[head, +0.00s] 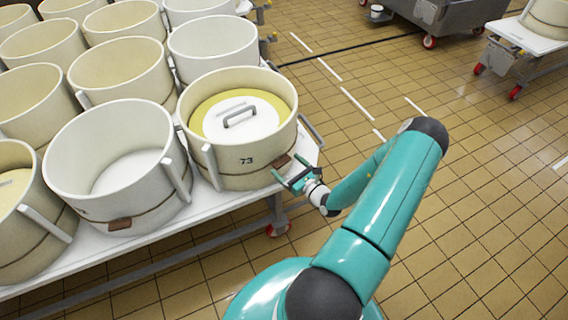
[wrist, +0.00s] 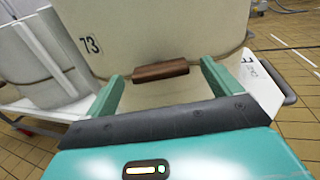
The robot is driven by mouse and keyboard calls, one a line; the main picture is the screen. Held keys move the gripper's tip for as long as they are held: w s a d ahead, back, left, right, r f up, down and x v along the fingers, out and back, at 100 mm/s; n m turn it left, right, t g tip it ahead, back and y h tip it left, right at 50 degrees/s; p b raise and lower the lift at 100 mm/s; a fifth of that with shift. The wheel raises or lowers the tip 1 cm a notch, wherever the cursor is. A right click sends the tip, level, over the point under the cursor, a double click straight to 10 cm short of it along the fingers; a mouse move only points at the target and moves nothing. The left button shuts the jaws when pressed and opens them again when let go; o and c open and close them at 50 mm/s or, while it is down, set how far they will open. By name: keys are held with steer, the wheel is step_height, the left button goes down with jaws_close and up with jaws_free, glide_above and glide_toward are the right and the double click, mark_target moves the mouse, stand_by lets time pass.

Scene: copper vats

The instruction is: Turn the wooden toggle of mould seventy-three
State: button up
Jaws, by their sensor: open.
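Mould seventy-three (head: 232,155) is a round cream tub marked 73. It stands at the near right end of the white table, with a white lid and grey handle (head: 240,115) over a yellow filling. Its wooden toggle (head: 281,160) is a small brown bar on a cord low on the tub's right front. My gripper (head: 290,178) is at the toggle, in front of it. In the wrist view the mould's wall (wrist: 165,35) fills the top, and the toggle (wrist: 160,71) lies between the tips of my open green fingers (wrist: 162,82). I see no clear contact.
An open white mould (head: 115,150) with its own toggle (head: 119,224) stands just left. Several more moulds crowd the table behind. The white table (head: 150,228) has a metal rail at its right end. Tiled floor lies free to the right; wheeled carts (head: 440,25) stand far back.

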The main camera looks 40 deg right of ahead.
mark_target(282, 162)
steer(key=shift+w, duration=1.25)
steer(key=c, duration=1)
